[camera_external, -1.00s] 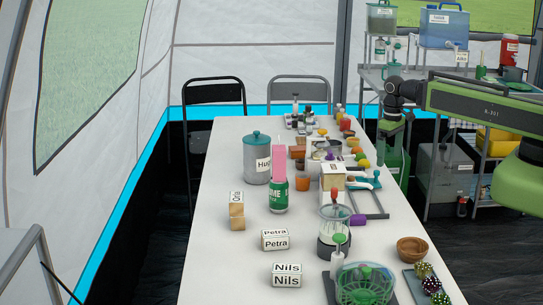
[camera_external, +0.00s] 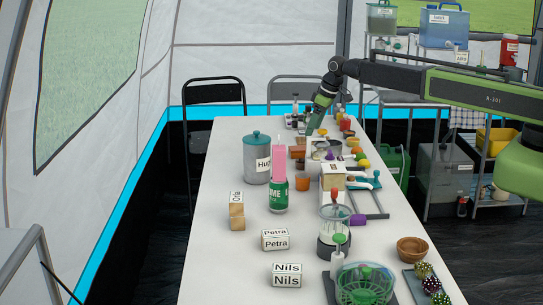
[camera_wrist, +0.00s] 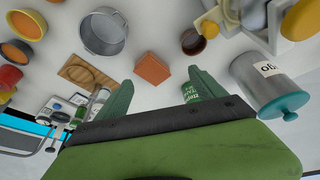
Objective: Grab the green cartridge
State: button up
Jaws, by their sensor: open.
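The green cartridge (camera_external: 279,197) is a green can with white lettering, upright on the table left of its middle line, with a pink piece above it. In the wrist view, part of the green cartridge (camera_wrist: 189,93) shows beside my right finger, which hides the rest. My gripper (camera_external: 312,130) hangs over the far part of the table, well beyond the cartridge. In the wrist view, my gripper (camera_wrist: 160,77) has its fingers spread with nothing held. A brown block (camera_wrist: 152,68) lies on the table in sight between the fingers.
A grey canister with a teal lid (camera_external: 257,160) stands just behind and left of the cartridge. A cream box (camera_external: 332,177) and a blender-like jar (camera_external: 333,238) stand to its right. Name blocks, such as the Petra block (camera_external: 275,240), lie in front. The table's left side is mostly clear.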

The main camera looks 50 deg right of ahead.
jog(key=w+a+r+n+p, duration=0.1)
jog(key=w+a+r+p, duration=0.4)
jog(key=w+a+r, duration=0.3)
jog(key=shift+y, duration=0.3)
jog(key=b+x, duration=0.8)
jog(key=x, duration=0.1)
jog(key=s+a+b+x, duration=0.1)
jog(key=b+x, duration=0.3)
jog(key=x, duration=0.1)
jog(key=shift+f, duration=0.15)
jog(key=b+x, duration=0.4)
jog(key=x, duration=0.1)
jog(key=shift+w+a+b, duration=0.25)
jog(key=shift+w+b, duration=0.05)
jog(key=shift+b, duration=0.1)
jog(key=shift+r, duration=0.25)
jog(key=c, duration=1.7)
jog(key=shift+p, duration=0.3)
